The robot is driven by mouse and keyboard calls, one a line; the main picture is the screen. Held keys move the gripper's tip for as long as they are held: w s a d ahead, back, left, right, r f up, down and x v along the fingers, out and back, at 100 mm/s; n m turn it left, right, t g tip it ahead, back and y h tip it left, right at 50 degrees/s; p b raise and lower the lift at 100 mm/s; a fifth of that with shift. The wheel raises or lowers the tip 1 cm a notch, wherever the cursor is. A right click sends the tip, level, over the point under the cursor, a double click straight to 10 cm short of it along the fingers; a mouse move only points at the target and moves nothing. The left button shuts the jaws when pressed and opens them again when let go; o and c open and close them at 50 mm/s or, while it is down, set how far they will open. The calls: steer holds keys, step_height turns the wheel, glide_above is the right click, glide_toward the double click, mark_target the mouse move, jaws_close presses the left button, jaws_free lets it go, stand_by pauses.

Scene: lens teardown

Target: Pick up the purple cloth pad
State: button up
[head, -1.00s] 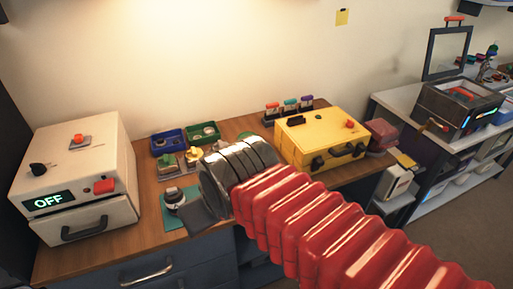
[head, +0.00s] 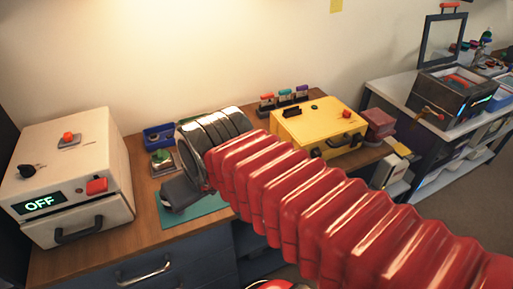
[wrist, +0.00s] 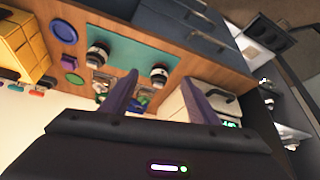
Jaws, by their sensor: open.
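In the wrist view, a purple-blue round pad (wrist: 64,31) lies flat on the wooden bench at upper left. I cannot tell which of these is cloth. My gripper (wrist: 160,76) is open and empty, its two fingers apart, with the discs to the left of the fingers. In the head view my red arm hides the discs, and the gripper's grey end (head: 185,193) hangs over the teal mat (head: 205,204); its fingers are not clear there.
Two dark cylinders, one left (wrist: 98,52) and one right (wrist: 159,73), stand by the mat. A white box (head: 75,170) reading OFF stands left. A yellow case (head: 320,125) stands right, with a rack of coloured-top tools (head: 284,102) behind it. A blue tray (head: 160,136) lies at the back.

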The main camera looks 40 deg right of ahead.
steer(key=shift+o, duration=0.3)
steer(key=w+d, duration=0.5)
steer(key=w, duration=0.1)
steer(key=shift+w+d+r+m, duration=0.35)
steer(key=shift+d+m, duration=0.05)
steer(key=w+d+f, duration=0.2)
steer(key=w+d, duration=0.1)
steer(key=d, duration=0.6)
steer(key=w+d+f+m+g, duration=0.1)
steer(key=w+d+f, duration=0.2)
steer(key=d, duration=0.7)
steer(key=w+d+f+m+h, duration=0.1)
steer(key=w+d+f, duration=0.2)
steer(key=d, duration=0.6)
steer(key=shift+w+d, duration=0.4)
steer(key=shift+w, duration=0.2)
steer(key=shift+f, duration=0.15)
steer(key=shift+x, duration=4.3)
steer(key=shift+s+f, duration=0.1)
steer(key=shift+x, duration=2.5)
